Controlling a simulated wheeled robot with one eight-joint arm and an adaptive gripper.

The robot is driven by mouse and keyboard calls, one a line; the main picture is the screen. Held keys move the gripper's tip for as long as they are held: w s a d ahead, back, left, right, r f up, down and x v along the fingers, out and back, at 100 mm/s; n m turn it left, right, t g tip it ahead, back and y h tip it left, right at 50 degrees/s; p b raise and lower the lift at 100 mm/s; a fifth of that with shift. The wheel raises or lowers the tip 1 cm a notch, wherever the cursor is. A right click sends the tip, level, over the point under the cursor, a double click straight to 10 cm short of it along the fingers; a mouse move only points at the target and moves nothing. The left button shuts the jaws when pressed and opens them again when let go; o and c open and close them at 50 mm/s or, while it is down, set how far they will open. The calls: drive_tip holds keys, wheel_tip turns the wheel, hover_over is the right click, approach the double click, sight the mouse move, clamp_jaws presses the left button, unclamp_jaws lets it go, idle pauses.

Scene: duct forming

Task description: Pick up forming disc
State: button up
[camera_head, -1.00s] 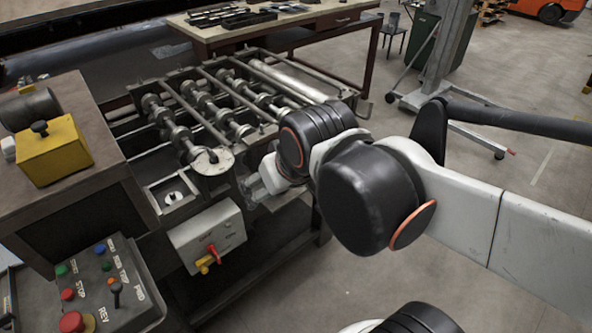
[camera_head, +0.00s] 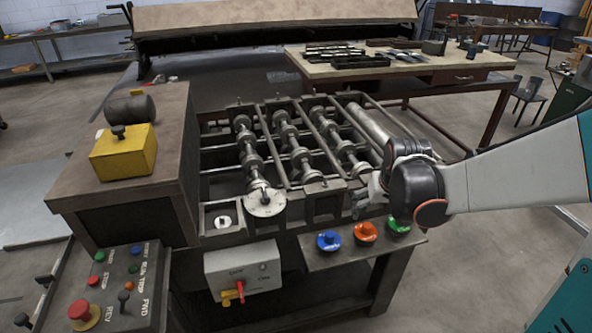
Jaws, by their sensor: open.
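Three coloured discs with raised centres sit in a row on a shelf at the front of the roller machine: a blue disc (camera_head: 328,240), an orange disc (camera_head: 366,232) and a green disc (camera_head: 399,225). A flat grey metal disc (camera_head: 265,203) is on the front end of a roller shaft. I cannot tell which one is the forming disc. My gripper (camera_head: 368,196) is small in view, left of my dark wrist and just above and behind the coloured discs. It is open, and I see nothing in it. My wrist partly hides the machine's right end.
The roller machine (camera_head: 291,184) has open shafts and bars. A yellow box (camera_head: 123,152) stands on the cabinet at left. A control panel (camera_head: 110,290) and a switch box (camera_head: 242,272) face me. A tool table (camera_head: 400,68) stands behind. Floor is clear at front right.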

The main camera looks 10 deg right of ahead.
sight(368, 226)
drive_tip(key=b+x, duration=0.1)
drive_tip(key=x, duration=0.3)
drive_tip(key=b+x, duration=0.2)
drive_tip(key=x, duration=0.3)
drive_tip(key=shift+s+d+f, duration=0.15)
drive_tip(key=shift+f, duration=0.1)
drive_tip(key=b+x, duration=0.2)
drive_tip(key=x, duration=0.1)
drive_tip(key=b+x, duration=0.1)
drive_tip(key=x, duration=0.1)
drive_tip(key=shift+w, duration=0.3)
drive_tip(key=shift+r, duration=0.15)
drive_tip(key=c, duration=1.5)
